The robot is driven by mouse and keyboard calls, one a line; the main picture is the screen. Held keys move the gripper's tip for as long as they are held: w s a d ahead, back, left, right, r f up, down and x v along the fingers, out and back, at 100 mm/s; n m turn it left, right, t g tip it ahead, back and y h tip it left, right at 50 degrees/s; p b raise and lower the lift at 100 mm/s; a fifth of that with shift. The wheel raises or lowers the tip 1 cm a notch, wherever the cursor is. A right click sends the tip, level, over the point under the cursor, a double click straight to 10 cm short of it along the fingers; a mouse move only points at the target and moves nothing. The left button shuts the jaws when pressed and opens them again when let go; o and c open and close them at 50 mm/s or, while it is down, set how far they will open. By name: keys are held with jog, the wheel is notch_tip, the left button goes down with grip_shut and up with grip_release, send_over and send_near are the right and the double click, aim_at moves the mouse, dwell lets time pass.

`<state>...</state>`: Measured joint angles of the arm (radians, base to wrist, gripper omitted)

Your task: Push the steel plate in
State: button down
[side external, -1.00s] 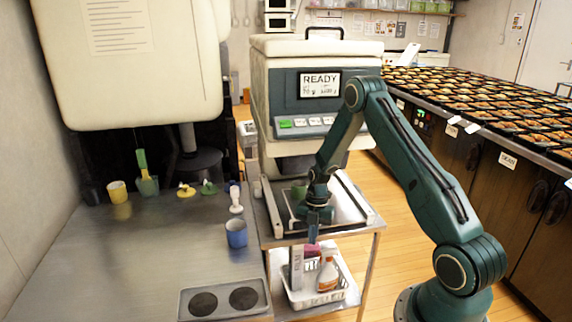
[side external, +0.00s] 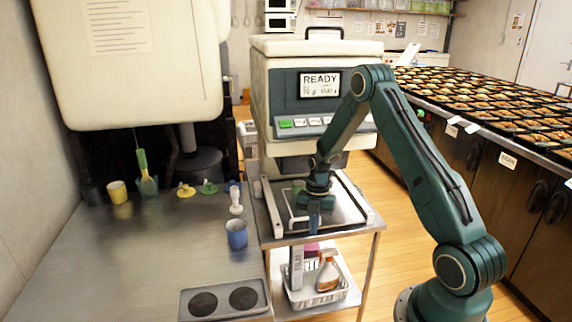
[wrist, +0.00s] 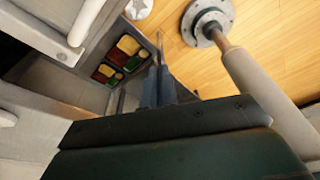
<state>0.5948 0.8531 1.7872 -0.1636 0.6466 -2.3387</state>
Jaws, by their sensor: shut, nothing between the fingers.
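The steel plate (side external: 347,207) is a flat grey sheet between pale side rails, in front of the machine in the side external view. A pale bar runs along its left and front edges. My wrist hides part of the plate. A tray with coloured food compartments (wrist: 122,60) lies beyond the fingertips in the wrist view.
The sealing machine (side external: 283,92) with a READY screen stands behind the plate. A steel counter (side external: 170,245) with a blue cup (side external: 236,235) is at the left. A white basket (side external: 318,295) with bottles sits on the shelf below. Many filled trays (side external: 490,100) line the right counter.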

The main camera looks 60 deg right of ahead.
jog(key=shift+r, duration=1.55)
jog(key=shift+r, duration=0.1)
jog(key=s+a+r+m+t+h, duration=0.15)
jog(key=a+r+m, duration=0.4)
jog(key=r, duration=0.55)
jog(key=s+a+r+m+t+h, duration=0.1)
jog(key=s+a+r+m, duration=0.25)
jog(key=a+r, duration=0.5)
jog(key=s+a+r+m+t, duration=0.2)
jog(key=s+a+r+m, duration=0.2)
jog(key=s+m, duration=0.2)
jog(key=s+a+r+m+t, duration=0.1)
jog(key=s+a+r+m, duration=0.2)
jog(key=s, duration=0.6)
notch_tip(320, 180, up, 2)
jog(key=m, duration=0.3)
jog(key=shift+s+a+r+t, duration=0.15)
jog(key=shift+s+a+t, duration=0.2)
